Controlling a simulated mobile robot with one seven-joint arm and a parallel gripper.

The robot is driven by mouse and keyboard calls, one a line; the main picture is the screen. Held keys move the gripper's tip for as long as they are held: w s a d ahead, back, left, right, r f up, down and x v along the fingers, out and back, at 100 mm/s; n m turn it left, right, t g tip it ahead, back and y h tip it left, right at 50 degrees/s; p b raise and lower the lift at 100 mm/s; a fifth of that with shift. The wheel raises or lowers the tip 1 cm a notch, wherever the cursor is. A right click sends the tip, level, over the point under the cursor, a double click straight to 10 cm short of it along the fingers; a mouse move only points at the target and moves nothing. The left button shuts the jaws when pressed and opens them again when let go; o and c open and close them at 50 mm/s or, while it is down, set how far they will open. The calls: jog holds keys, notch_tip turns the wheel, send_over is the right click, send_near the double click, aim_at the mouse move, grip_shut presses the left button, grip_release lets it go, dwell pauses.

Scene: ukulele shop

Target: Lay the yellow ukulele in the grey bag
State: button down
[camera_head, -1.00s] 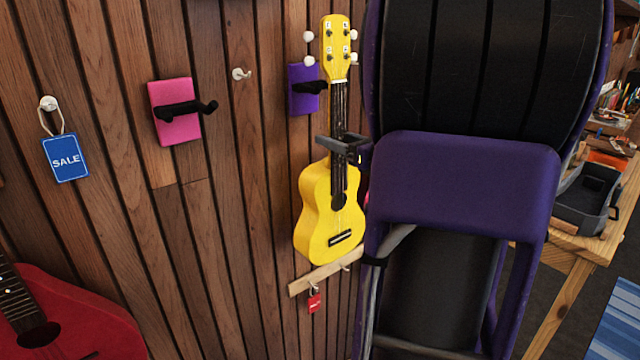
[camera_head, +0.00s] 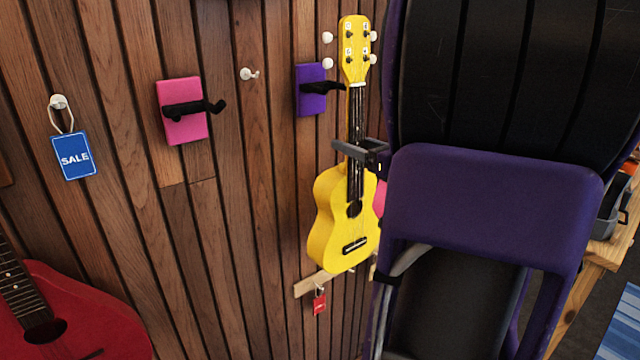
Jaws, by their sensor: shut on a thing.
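The yellow ukulele (camera_head: 336,225) is upright, head up, in front of the wood-slat wall at picture centre. My gripper (camera_head: 352,150) is shut on its neck, just above the body. The ukulele's head stands to the right of the purple wall hanger (camera_head: 311,88), apart from its black prongs. My purple and black arm fills much of the right side and hides what lies behind it. The grey bag cannot be made out for certain; a grey and black item (camera_head: 612,208) shows in part on the wooden table at the right edge.
A pink hanger (camera_head: 183,112), a white hook (camera_head: 249,73) and a blue SALE tag (camera_head: 73,157) are on the wall. A red guitar (camera_head: 85,315) is at lower left. A wooden rail with a red tag (camera_head: 319,303) sits below the ukulele. A blue striped rug (camera_head: 622,325) lies at lower right.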

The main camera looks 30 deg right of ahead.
jog(key=shift+s+d+r, duration=0.1)
jog(key=shift+s+d, duration=0.05)
jog(key=shift+s, duration=2)
